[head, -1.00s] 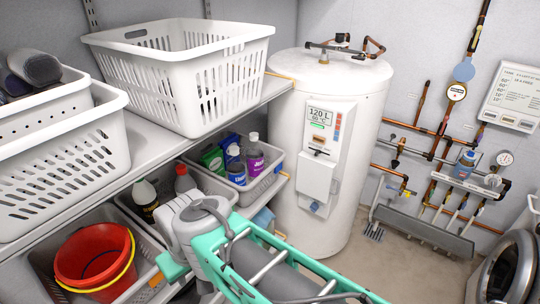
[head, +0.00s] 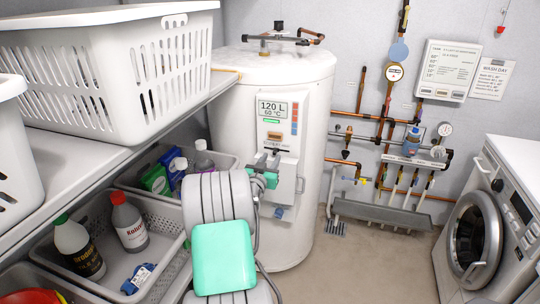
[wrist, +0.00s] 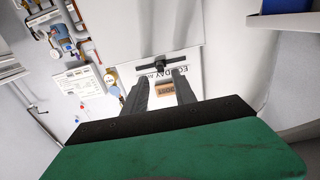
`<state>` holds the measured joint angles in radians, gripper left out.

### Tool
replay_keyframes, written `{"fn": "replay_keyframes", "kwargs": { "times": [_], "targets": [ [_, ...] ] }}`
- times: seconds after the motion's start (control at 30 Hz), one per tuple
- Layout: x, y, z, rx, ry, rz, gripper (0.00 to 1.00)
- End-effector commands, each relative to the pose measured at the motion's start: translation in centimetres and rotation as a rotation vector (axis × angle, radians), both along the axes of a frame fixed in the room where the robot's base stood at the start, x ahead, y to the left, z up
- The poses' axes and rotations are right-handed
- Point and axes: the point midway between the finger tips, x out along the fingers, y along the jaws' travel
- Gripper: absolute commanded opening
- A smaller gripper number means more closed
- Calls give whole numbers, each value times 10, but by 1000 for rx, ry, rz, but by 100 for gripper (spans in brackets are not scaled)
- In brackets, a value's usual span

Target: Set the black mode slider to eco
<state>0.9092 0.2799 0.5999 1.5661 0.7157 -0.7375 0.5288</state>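The white water heater (head: 235,130) stands at the back. Its front panel carries a 120 L display (head: 272,107) and an orange boost button (head: 274,136), which also shows upside down between my fingers in the wrist view (wrist: 165,90). The black mode slider (wrist: 158,66) is a dark bar with a knob, just beyond my fingertips in the wrist view. Mode lettering sits beside it, partly covered by my fingers; I cannot tell its setting. My gripper (wrist: 161,75) is open and empty, close to the panel, with no clear contact.
Shelves with white baskets (head: 110,75) and bottle trays stand on the left. Copper pipes and gauges (head: 395,73) cover the wall on the right. A washing machine (head: 478,235) stands at far right. The floor before the heater is clear.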

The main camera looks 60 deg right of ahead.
Motion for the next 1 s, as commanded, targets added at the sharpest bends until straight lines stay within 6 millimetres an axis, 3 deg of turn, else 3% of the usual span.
{"fn": "replay_keyframes", "kwargs": {
  "times": [0.2, 0.53, 0.93, 1.0],
  "targets": [
    [6, -37, 1, 1, 0, 0, 33],
    [8, -44, 0, 2, 2, 2, 33],
    [8, -44, 0, 2, 1, 2, 0],
    [8, -44, 0, 2, 1, 2, 0]
  ]
}}
